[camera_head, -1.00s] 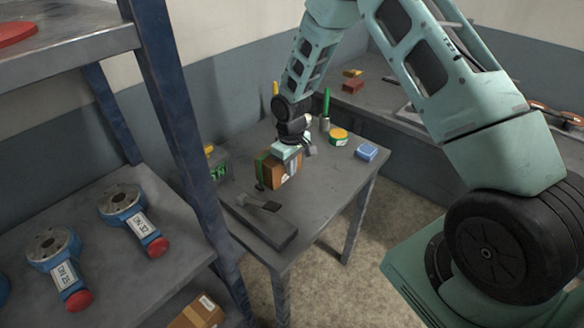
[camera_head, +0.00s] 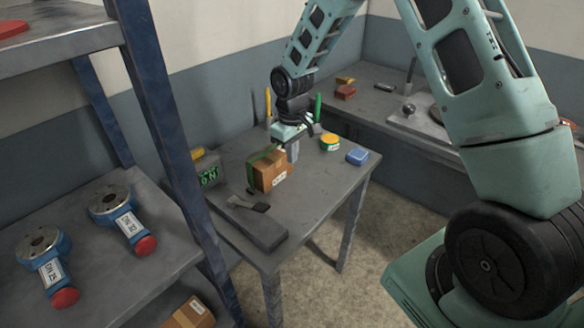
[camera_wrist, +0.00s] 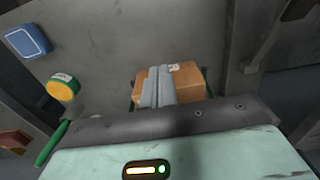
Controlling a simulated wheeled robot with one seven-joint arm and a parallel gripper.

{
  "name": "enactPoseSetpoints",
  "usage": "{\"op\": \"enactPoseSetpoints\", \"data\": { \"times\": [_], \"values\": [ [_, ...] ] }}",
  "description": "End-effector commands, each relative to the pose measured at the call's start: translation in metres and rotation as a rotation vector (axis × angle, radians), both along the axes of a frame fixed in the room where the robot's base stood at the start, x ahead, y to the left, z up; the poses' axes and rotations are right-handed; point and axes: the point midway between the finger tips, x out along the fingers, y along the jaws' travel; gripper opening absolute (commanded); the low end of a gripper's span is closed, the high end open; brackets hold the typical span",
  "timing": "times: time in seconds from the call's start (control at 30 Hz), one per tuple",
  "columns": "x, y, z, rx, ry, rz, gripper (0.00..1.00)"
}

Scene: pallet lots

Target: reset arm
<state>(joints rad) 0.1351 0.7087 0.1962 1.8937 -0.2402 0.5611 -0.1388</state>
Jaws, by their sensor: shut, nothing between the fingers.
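My gripper (camera_head: 293,150) is shut and empty above the small grey table. In the head view it is just behind and right of the cardboard box with green straps (camera_head: 267,171). In the wrist view the closed fingers (camera_wrist: 157,88) stand in front of the box (camera_wrist: 185,77) and hide part of it. I cannot tell whether the fingertips touch the box.
A shelf with blue valves (camera_head: 118,215) stands at left. A workbench (camera_head: 375,108) runs behind.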

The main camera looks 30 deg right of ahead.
Motion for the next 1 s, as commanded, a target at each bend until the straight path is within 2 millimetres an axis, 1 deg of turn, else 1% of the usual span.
{"op": "enactPoseSetpoints", "data": {
  "times": [0.03,0.13,0.37,0.47,0.53,0.57,0.6,0.67,0.7,0.77,0.8,0.87,0.9,1.0],
  "values": [
    [0.001,0.000,0.006,0.000,-0.002,-0.001,0.00],
    [0.000,0.000,0.013,0.001,-0.002,0.000,0.00],
    [0.000,0.000,0.017,0.001,0.001,0.000,0.00],
    [-0.008,0.015,0.027,0.006,-0.002,0.016,0.00],
    [-0.021,0.037,0.042,0.015,-0.005,0.039,0.00],
    [-0.029,0.050,0.050,0.019,-0.007,0.052,0.00],
    [-0.043,0.067,0.061,0.026,-0.009,0.070,0.00],
    [-0.070,0.095,0.079,0.037,-0.010,0.103,0.00],
    [-0.090,0.112,0.091,0.042,-0.011,0.126,0.00],
    [-0.123,0.135,0.105,0.050,-0.009,0.158,0.00],
    [-0.145,0.147,0.114,0.052,-0.009,0.179,0.00],
    [-0.180,0.161,0.125,0.056,-0.007,0.211,0.00],
    [-0.202,0.168,0.130,0.057,-0.007,0.229,0.00],
    [-0.250,0.177,0.139,0.057,-0.007,0.269,0.00]
  ]
}}
